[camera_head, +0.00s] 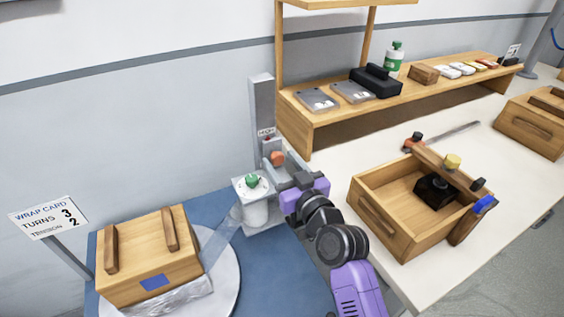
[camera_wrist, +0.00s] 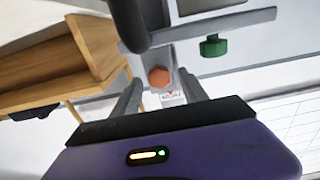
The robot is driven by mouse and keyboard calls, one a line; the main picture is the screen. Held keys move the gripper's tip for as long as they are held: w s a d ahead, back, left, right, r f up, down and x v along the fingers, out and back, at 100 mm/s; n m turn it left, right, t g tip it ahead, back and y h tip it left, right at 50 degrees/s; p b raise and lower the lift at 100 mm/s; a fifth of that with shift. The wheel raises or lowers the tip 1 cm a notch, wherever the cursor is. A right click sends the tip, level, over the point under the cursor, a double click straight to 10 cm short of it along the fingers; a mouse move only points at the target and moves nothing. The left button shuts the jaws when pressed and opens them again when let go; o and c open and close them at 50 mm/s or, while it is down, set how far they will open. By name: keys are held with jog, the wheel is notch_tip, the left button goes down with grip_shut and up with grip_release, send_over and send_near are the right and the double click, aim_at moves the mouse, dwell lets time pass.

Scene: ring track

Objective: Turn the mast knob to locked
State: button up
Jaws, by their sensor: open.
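The grey mast (camera_head: 263,110) stands against the wall with a HIGH label. An orange knob (camera_head: 277,157) sits low on it. In the wrist view the orange knob (camera_wrist: 158,77) shows as a faceted head between my fingertips, with a small white label below it, too small to read. My gripper (camera_head: 285,168) is open, its fingers on either side of the knob; I cannot tell whether they touch it. A green knob (camera_head: 252,180) tops the white film roll (camera_head: 255,212) beside the mast; it also shows in the wrist view (camera_wrist: 213,46).
A wrapped wooden crate (camera_head: 150,255) stands on the round turntable (camera_head: 228,270), with film stretching to the roll. An open wooden box (camera_head: 375,222) and a shelf (camera_head: 310,120) with several items lie to the right.

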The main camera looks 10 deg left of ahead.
grip_shut()
